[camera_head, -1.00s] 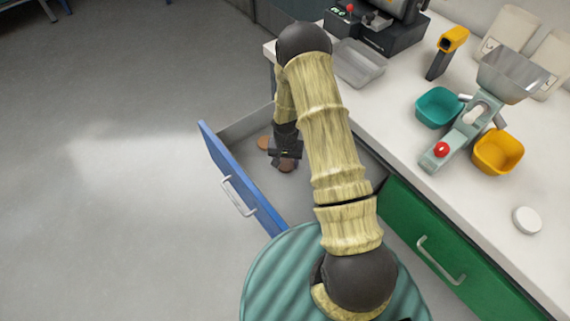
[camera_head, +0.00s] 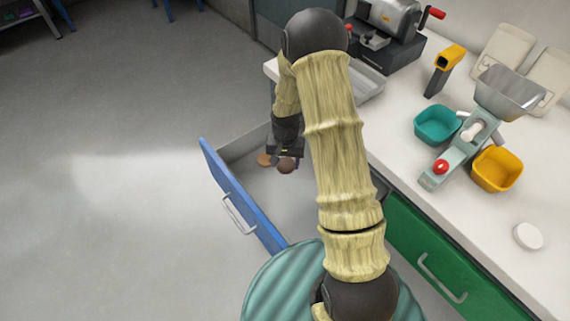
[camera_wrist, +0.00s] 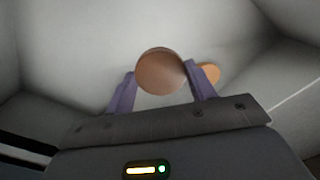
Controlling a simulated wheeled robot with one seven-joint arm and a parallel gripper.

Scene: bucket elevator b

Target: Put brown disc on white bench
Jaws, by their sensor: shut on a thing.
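My gripper (camera_wrist: 160,82) is shut on a brown disc (camera_wrist: 160,70), which sits between the two purple fingers in the wrist view. In the head view the held disc (camera_head: 287,166) hangs below my gripper, over the open blue-fronted drawer (camera_head: 238,200). A second, lighter orange-brown disc (camera_wrist: 210,73) lies behind the right finger, partly hidden; it also shows in the head view (camera_head: 264,159). The white bench (camera_head: 398,130) is to the right of the drawer.
The bench holds a metal tray (camera_head: 366,84), a yellow-topped scanner (camera_head: 446,70), a teal bin (camera_head: 437,125), a yellow bin (camera_head: 497,169) and a white round lid (camera_head: 528,236). A green drawer (camera_head: 440,258) is shut. Bench surface near the front edge is clear.

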